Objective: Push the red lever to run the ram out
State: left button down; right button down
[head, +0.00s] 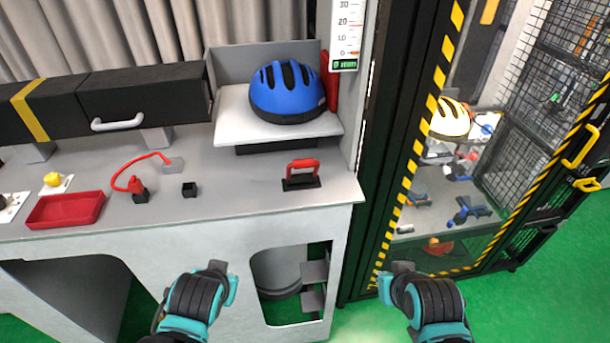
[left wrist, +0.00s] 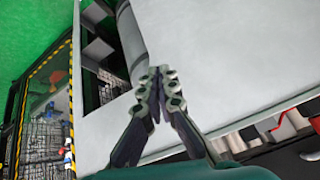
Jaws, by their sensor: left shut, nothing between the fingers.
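A red U-shaped handle (head: 302,166) on a black base stands near the right front of the grey bench (head: 240,195); it looks like the lever. Another upright red piece (head: 330,88) shows beside the blue helmet. I cannot tell which part is the ram. My left gripper (head: 218,269) is in front of the bench's front edge, left of and nearer than the red handle, apart from it. In the left wrist view its fingers (left wrist: 160,88) are together with nothing between them. My right gripper (head: 403,267) is in front of the cage; its finger state is unclear.
A blue helmet (head: 286,92) sits on a white raised plate (head: 235,120). A red tray (head: 65,209) and a red plug-like piece with a cord (head: 136,187) lie to the left. A striped cage (head: 412,185) stands at right. The bench front around the handle is clear.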

pick_arm(q)
jog(key=w+d+r+m+t+y, duration=0.4)
jog(key=w+d+m+t, duration=0.25)
jog(key=d+m, duration=0.25)
jog(key=s+d+r+m+t+h, duration=0.2)
jog(key=s+d+r+m+t, duration=0.3)
jog(key=d, duration=0.6)
notch_tip(320, 180, up, 4)
jog(key=shift+d+f+t, duration=0.1)
jog(key=shift+d+t, duration=0.15)
jog(key=shift+t, duration=0.9)
jog(key=x, duration=1.4)
